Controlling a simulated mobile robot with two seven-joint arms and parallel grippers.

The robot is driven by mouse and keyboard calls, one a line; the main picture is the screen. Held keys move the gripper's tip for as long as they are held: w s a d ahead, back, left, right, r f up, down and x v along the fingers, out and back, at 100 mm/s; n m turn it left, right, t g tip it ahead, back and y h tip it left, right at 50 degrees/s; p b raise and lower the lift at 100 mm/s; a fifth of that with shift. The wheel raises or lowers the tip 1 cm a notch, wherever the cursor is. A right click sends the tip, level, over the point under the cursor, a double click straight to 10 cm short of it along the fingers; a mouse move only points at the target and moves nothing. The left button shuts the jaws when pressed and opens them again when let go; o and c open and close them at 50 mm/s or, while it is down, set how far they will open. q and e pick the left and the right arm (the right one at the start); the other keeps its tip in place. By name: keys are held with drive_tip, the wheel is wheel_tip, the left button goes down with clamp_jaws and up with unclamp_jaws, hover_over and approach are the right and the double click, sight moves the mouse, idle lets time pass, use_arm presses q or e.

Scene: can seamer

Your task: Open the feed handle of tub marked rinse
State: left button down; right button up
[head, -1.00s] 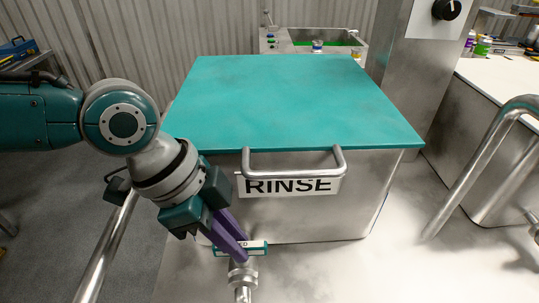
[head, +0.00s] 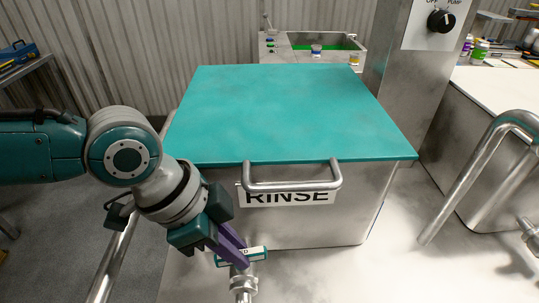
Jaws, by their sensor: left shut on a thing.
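The tub marked RINSE (head: 340,215) is a steel box with a closed teal lid (head: 300,110) and a steel bar handle (head: 292,185) at its front. Its RINSE label sits partly behind that bar. The feed handle (head: 255,254), teal with a white label, sits on a steel valve and pipe (head: 243,283) low in front of the tub. My left gripper (head: 238,258) has purple fingers shut on the feed handle, which cover part of its label. The handle lies crosswise, slightly tilted, its right end higher. My right gripper is out of view.
A bent steel rail (head: 470,180) stands at the right, and another pipe (head: 115,250) runs beneath my left arm. A pump knob (head: 441,20) is on the column at upper right. A sink with green contents (head: 315,45) stands behind. The steel surface right of the valve is clear.

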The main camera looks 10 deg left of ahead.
use_arm(q)
drive_tip(key=n+p, duration=0.2)
drive_tip(key=p, duration=0.1)
drive_tip(key=n+t+p, duration=0.1)
drive_tip(key=n, duration=0.1)
drive_tip(key=shift+s+d+r+y, duration=0.15)
drive_tip(key=shift+s+r+y, duration=0.1)
drive_tip(key=shift+y, duration=0.15)
drive_tip(key=shift+w+f+n+t+y+p, duration=0.15)
drive_tip(key=shift+n+t+y+p, duration=0.35)
drive_tip(key=shift+n+p, duration=0.9)
drive_tip(key=c, duration=0.9)
unclamp_jaws()
drive_tip(key=shift+f, duration=0.1)
